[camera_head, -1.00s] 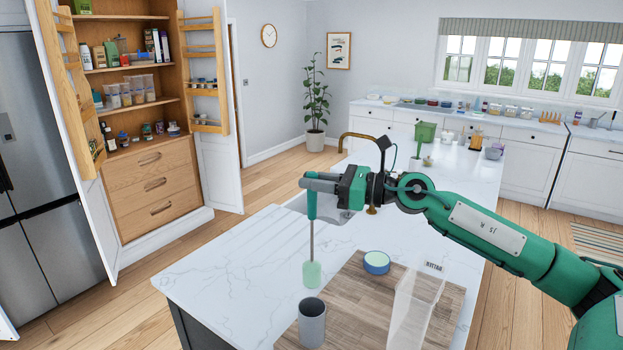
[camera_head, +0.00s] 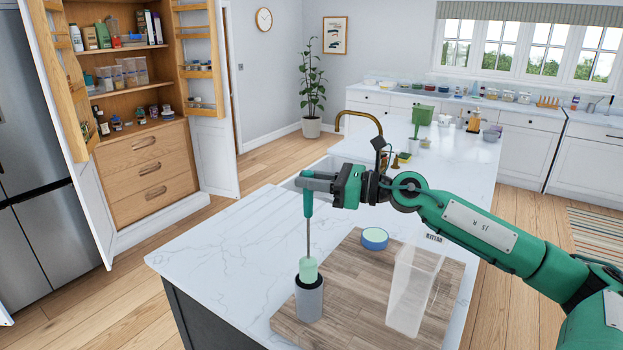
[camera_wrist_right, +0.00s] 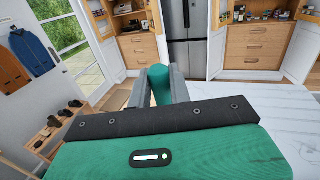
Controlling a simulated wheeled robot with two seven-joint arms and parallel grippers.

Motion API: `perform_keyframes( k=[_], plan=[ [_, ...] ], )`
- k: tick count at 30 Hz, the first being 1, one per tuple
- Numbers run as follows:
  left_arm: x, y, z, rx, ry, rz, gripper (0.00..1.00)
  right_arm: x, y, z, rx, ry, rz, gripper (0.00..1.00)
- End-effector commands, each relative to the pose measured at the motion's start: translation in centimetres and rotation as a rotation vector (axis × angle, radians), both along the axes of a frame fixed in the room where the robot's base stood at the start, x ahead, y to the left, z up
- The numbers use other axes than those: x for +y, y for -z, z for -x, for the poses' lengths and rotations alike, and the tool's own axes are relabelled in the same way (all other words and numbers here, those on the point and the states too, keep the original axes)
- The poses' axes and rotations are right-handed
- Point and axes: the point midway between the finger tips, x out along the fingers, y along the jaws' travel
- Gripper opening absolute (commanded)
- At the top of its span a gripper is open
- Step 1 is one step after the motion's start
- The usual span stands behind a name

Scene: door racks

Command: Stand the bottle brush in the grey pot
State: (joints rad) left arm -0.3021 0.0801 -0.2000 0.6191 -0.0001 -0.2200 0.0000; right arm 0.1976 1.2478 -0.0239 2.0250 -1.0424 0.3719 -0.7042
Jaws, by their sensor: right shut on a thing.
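The bottle brush (camera_head: 308,269) has a green handle, a thin grey stem and a pale green head, and hangs upright with its head down. My right gripper (camera_head: 309,181) is shut on its handle, which also shows in the right wrist view (camera_wrist_right: 160,84) between the fingers. The grey pot (camera_head: 309,301) stands on the wooden board. The brush head is at the pot's mouth, its lower end hidden by or just inside the rim; I cannot tell how deep. My left gripper is not in view.
The wooden board (camera_head: 352,310) lies on the white marble island (camera_head: 215,262). A blue tub (camera_head: 374,239) and a tall clear container (camera_head: 412,290) stand on the board, right of the pot. A brass tap (camera_head: 360,118) rises behind my right arm. The island's left part is clear.

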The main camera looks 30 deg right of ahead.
Motion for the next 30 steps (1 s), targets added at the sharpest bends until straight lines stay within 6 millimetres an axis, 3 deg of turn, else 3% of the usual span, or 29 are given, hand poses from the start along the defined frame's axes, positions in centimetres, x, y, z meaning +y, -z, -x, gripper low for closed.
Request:
perform_keyframes(
  k=[19, 30],
  plan=[
    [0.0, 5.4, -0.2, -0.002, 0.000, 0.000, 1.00, 0.0, 5.6, 0.0, 0.000, 0.000, 0.000, 0.00],
    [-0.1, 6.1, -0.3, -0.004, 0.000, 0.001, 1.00, 0.0, 6.3, 0.0, 0.000, 0.000, 0.000, 0.00]
  ],
)
